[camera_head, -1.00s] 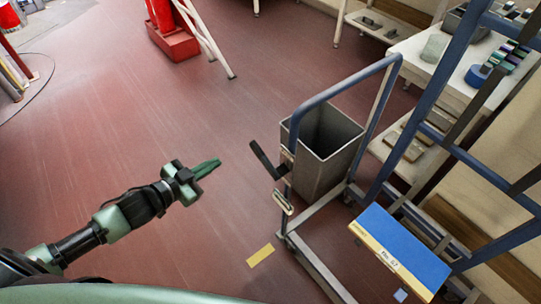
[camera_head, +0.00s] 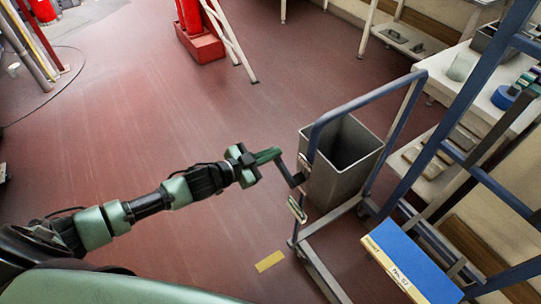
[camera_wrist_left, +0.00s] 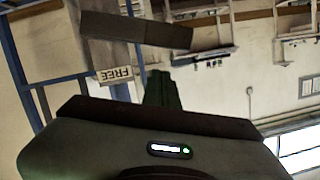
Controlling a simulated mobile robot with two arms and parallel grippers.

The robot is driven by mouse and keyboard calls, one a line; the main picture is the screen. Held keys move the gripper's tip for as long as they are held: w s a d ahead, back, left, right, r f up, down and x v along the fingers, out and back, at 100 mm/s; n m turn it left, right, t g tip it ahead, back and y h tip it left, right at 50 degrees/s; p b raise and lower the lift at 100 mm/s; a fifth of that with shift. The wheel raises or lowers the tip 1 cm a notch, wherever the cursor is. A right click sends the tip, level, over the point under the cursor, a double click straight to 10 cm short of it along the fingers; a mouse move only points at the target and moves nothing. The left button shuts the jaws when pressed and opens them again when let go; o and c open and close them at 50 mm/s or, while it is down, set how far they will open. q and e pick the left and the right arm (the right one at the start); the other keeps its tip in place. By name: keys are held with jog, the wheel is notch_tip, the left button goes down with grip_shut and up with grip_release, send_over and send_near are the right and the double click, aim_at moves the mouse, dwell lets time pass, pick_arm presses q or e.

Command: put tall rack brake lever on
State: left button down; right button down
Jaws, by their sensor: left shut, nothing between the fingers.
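The dark brake lever (camera_head: 289,175) sticks out to the left from the near post of a blue-framed rack (camera_head: 314,140) in the head view. My left gripper (camera_head: 270,155) is shut and empty, its green fingertips at the lever's outer end. I cannot tell whether they touch. In the left wrist view the lever (camera_wrist_left: 137,30) is a dark bar beyond the shut fingers (camera_wrist_left: 161,90). A pale plate reading "FREE" (camera_wrist_left: 115,75) shows upside down beside it. A small plate (camera_head: 297,209) hangs below the lever in the head view. My right gripper is not in view.
A grey bin (camera_head: 335,185) stands within the blue frame. A blue-topped platform (camera_head: 412,262) and tall blue uprights (camera_head: 440,120) are at right. A yellow floor mark (camera_head: 270,261) lies in front. Red floor to the left is clear, up to a red block (camera_head: 200,46).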

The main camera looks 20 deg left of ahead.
pick_arm(q)
jog(key=shift+w+a+f, duration=0.1)
jog(key=shift+a+f, duration=0.1)
jog(key=shift+f, duration=0.4)
jog(key=shift+w+a+f, duration=0.1)
jog(key=shift+a+f, duration=0.05)
jog(key=shift+f, duration=0.4)
notch_tip(320, 180, down, 9)
jog(key=w+a+n+g+h+b, duration=0.1)
jog(key=n+g+h+b, duration=0.1)
jog(key=n+b, duration=0.4)
jog(key=shift+a+n+h, duration=0.3)
jog(key=shift+a+n, duration=0.05)
jog(key=shift+n, duration=0.55)
jog(key=shift+f, duration=0.1)
